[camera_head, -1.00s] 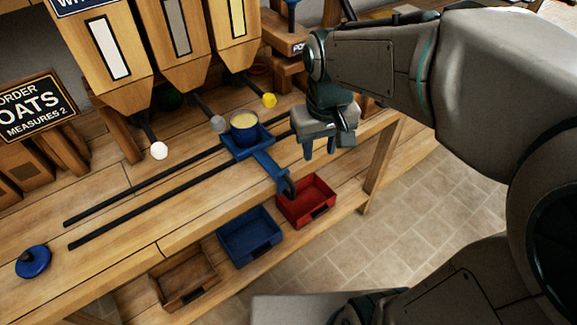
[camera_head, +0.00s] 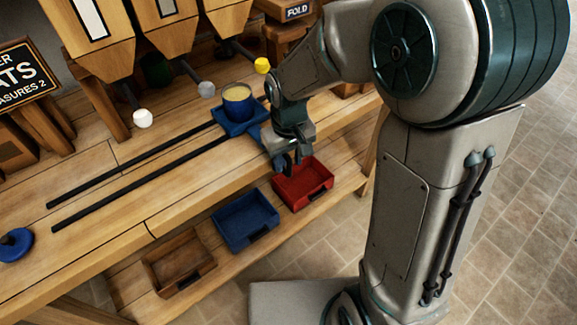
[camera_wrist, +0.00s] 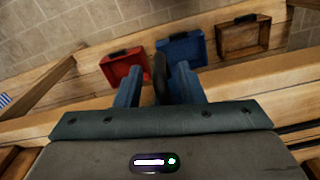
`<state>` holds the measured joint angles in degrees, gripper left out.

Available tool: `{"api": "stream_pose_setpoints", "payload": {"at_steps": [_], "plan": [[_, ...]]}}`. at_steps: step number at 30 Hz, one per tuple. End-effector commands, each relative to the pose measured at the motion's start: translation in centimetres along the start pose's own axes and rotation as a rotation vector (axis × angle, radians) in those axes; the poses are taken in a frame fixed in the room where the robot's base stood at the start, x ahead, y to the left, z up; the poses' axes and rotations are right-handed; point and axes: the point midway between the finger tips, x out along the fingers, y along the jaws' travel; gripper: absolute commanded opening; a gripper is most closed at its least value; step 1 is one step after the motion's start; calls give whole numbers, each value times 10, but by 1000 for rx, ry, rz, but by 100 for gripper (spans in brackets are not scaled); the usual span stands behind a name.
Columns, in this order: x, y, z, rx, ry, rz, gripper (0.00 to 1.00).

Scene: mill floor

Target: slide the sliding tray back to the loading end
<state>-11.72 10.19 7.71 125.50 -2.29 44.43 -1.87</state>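The blue sliding tray (camera_head: 228,128) sits toward the right end of two dark rails (camera_head: 130,172) on the wooden bench. The tray's arm runs toward the bench front and is mostly hidden behind my gripper (camera_head: 289,163) in the head view. In the wrist view, my gripper (camera_wrist: 157,88) has its two fingers apart, with the dark handle (camera_wrist: 160,72) upright between them. A gap shows between the left finger and the handle, so the gripper is open around it.
Hoppers with white, grey and yellow knobs (camera_head: 262,65) stand behind the rails. A blue lid (camera_head: 15,245) lies at the bench's left. Red (camera_head: 303,190), blue (camera_head: 246,222) and wooden (camera_head: 178,270) bins stand on the lower shelf. The rails left of the tray are clear.

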Motion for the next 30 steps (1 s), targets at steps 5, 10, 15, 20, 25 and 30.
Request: {"api": "stream_pose_setpoints", "payload": {"at_steps": [5,10,15,20,25,30], "plan": [[23,0,0,1,-2,0,35],[30,0,0,0,0,0,35],[30,0,0,0,1,0,35],[30,0,0,1,1,0,10],[30,0,0,1,1,0,0],[30,0,-1,9,0,0,0]]}}
